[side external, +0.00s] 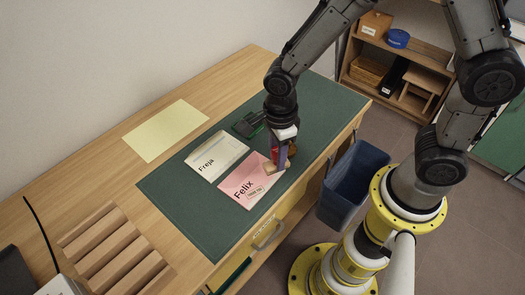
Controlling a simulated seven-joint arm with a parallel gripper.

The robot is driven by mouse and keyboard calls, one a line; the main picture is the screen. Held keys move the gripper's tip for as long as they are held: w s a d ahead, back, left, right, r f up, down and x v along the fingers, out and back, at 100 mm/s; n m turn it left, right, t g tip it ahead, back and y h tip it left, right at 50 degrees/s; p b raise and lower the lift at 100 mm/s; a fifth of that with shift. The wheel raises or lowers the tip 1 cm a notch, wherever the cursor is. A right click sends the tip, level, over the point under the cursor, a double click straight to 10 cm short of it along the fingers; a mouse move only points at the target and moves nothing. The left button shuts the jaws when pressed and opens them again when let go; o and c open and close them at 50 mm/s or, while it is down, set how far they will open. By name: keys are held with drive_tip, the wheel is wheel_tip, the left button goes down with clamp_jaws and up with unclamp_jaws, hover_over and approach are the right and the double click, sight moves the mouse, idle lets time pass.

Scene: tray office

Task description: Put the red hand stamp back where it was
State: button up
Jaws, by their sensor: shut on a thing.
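My gripper (280,152) is shut on the red hand stamp (275,156), of which only a small red part shows between and beside the fingers. The gripper points down over the dark green desk mat (185,218), at the upper right corner of a pink card (240,189) marked "Felix". A small tan block-like piece (269,168) shows just below the stamp at the card's edge; I cannot tell whether it belongs to the stamp. Whether the stamp touches the card or mat is unclear.
A white card (213,160) marked "Freja" lies left of the pink one. A dark green and black object (248,124) lies behind. A brown round object (292,149) is close right of my gripper. A yellow sheet (165,130), slotted wooden rack (112,250) and blue bin (350,185) stand clear.

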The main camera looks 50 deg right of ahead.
drive_tip(key=s+d+r+m, duration=0.2)
drive_tip(key=d+r+m, duration=0.2)
drive_tip(key=d, duration=0.6)
drive_tip(key=w+f, duration=0.3)
drive_tip(key=w, duration=0.1)
drive_tip(key=w+f, duration=0.3)
drive_tip(key=w, duration=0.2)
drive_tip(key=w+f, duration=0.4)
drive_tip(key=w, duration=0.1)
drive_tip(key=shift+d, duration=0.1)
drive_tip(key=shift+f, duration=1.45)
drive_tip(key=shift+f, duration=0.1)
drive_tip(key=o, duration=1.1)
drive_tip(key=shift+c, duration=0.2)
wheel_tip(320, 180, up, 12)
drive_tip(key=shift+r, duration=0.25)
